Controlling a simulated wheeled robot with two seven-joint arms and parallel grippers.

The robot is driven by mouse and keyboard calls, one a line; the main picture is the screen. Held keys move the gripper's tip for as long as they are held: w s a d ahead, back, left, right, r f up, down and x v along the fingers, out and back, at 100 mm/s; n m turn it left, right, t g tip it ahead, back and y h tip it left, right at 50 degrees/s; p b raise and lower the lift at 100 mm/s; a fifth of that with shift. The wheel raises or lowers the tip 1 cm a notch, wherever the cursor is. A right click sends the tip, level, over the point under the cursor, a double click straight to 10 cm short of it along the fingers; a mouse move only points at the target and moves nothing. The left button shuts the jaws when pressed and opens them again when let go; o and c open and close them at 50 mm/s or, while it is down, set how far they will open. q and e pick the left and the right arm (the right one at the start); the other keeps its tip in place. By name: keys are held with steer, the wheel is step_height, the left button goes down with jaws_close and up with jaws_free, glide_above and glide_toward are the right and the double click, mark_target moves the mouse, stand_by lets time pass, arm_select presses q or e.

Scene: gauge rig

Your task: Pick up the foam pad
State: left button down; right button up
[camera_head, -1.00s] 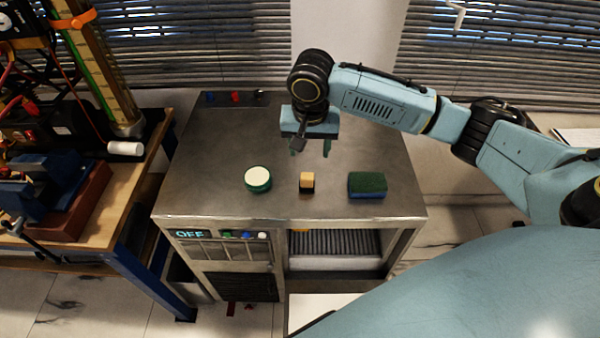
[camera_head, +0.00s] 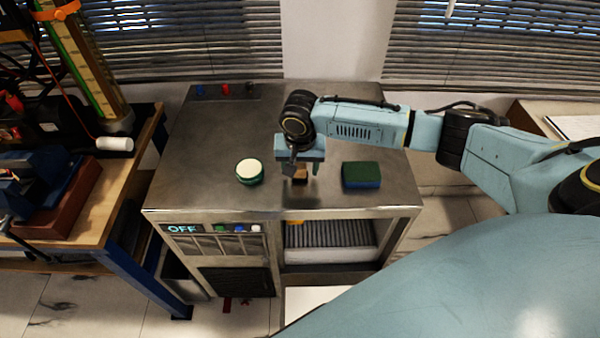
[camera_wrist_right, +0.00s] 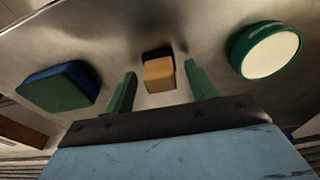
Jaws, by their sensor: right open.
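A small tan block with a black part (camera_head: 300,174) rests on the metal bench top, partly hidden by my gripper; the right wrist view shows it clearly (camera_wrist_right: 158,76). A green-and-blue sponge-like block (camera_head: 361,174) lies to its right. A round green piece with a cream top (camera_head: 249,171) stands to its left. No label shows which is the foam pad. My right gripper (camera_head: 301,170) is open above the tan block. In the right wrist view its fingers (camera_wrist_right: 160,80) point toward that block, one on each side, with nothing gripped. My left gripper is not in view.
The metal bench (camera_head: 220,125) has bare top space at the back and left. Small blue and red knobs (camera_head: 226,89) sit at its back edge. A wooden workbench (camera_head: 118,180) with tools stands at left. Window blinds (camera_head: 210,45) are behind.

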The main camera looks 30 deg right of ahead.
mark_target(300, 166)
steer(key=c, duration=1.1)
steer(key=shift+o, duration=0.2)
step_height(300, 166, up, 10)
steer(key=shift+r+p, duration=0.1)
steer(key=shift+p, duration=0.55)
steer(key=o, duration=0.4)
steer(key=c, duration=0.3)
